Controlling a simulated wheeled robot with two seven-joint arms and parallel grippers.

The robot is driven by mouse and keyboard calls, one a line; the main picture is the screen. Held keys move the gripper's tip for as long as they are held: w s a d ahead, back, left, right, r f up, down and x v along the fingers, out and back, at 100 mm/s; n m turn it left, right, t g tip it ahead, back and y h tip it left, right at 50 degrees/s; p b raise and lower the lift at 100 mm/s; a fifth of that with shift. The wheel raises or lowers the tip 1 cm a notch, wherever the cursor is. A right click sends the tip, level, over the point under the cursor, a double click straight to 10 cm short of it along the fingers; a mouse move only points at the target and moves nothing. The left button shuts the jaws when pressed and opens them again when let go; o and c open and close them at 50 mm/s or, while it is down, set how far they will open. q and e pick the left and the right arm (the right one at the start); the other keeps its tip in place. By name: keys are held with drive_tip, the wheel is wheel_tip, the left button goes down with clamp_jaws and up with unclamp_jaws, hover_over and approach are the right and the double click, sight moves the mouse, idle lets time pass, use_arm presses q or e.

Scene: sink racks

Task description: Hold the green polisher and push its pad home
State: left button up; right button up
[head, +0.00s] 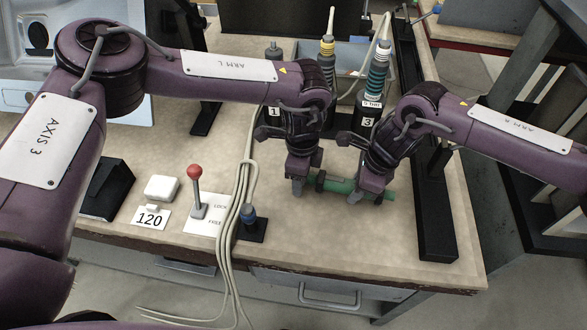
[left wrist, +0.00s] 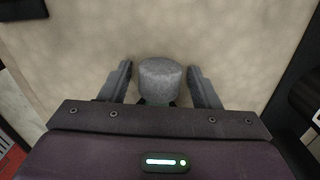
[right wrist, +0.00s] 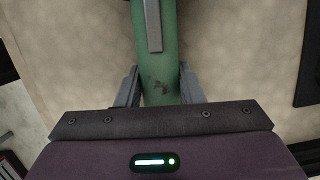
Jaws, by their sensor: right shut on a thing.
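The green polisher (head: 341,186) lies level, held just above or at the bench top; I cannot tell which. My right gripper (head: 366,190) is shut on its green body, which also shows between the fingers in the right wrist view (right wrist: 160,85), with a grey strip along it. A dark collar (head: 320,181) sits at its left end. My left gripper (head: 299,186) is at that end. In the left wrist view its fingers are open on either side of a grey round pad (left wrist: 160,80), with a narrow gap visible. The pad's joint with the polisher is hidden.
Pale cables (head: 240,190) run down the bench. Numbered holders (head: 376,80) stand behind. A black rail (head: 432,200) borders the right side.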

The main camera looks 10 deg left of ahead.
use_arm(q)
drive_tip(key=shift+r, duration=0.1)
drive_tip(key=shift+a+r, duration=0.1)
drive_tip(key=shift+r, duration=3.3)
use_arm(e)
drive_tip(key=o, duration=1)
drive_tip(key=shift+r, duration=0.1)
drive_tip(key=v, duration=1.1)
drive_tip(key=shift+d+r, duration=0.15)
drive_tip(key=shift+r, duration=0.2)
